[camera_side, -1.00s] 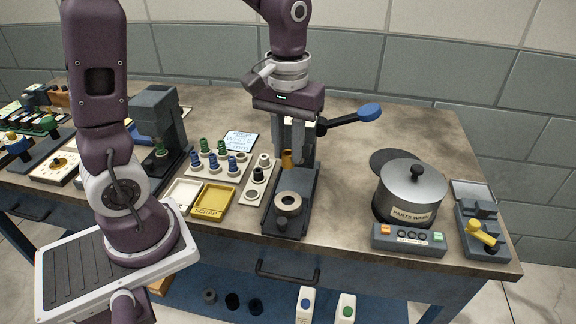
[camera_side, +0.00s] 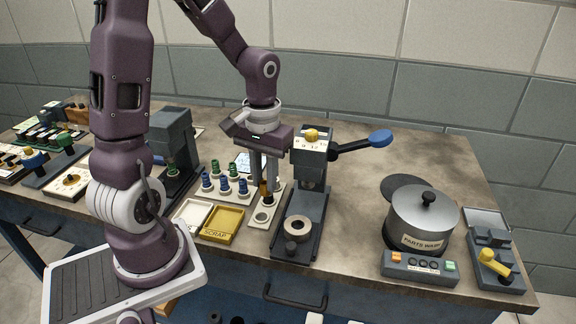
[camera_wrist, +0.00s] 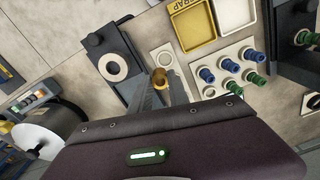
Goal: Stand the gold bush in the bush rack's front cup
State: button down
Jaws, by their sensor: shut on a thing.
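My gripper (camera_side: 264,181) points down over the narrow pale bush rack (camera_side: 254,224) and is shut on the gold bush (camera_side: 264,190). The wrist view shows the gold bush (camera_wrist: 160,77) upright between my fingers, with its round open top facing the camera. The rack's front cup (camera_side: 261,217) is a pale ring, empty, nearer the table's front edge than the bush. It also shows in the wrist view (camera_wrist: 165,58), just beyond the bush. The bush appears to be above the rack, but its exact height is unclear. My fingers and the bush partly hide the rack's other cups.
A dark press (camera_side: 306,202) with a blue-ended lever stands close on the right. A rack of green and blue bushes (camera_side: 218,197) is close on the left. A yellow scrap tray (camera_side: 222,226) and a white tray (camera_side: 190,215) lie front left. A pot (camera_side: 422,218) stands right.

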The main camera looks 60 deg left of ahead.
jog(key=shift+s+a+f, duration=0.15)
jog(key=shift+a+f, duration=0.05)
jog(key=shift+f, duration=0.85)
jog(key=shift+s+a+f, duration=0.15)
jog(key=shift+s+f, duration=0.05)
jog(key=shift+f, duration=0.9)
jog(key=shift+s+a+f, duration=0.15)
jog(key=shift+a+f, duration=0.05)
jog(key=shift+f, duration=0.85)
jog(key=shift+f, duration=0.9)
jog(key=c, duration=0.8)
grip_release()
jog(key=shift+o, duration=0.2)
notch_tip(320, 180, up, 8)
jog(key=shift+f, duration=0.25)
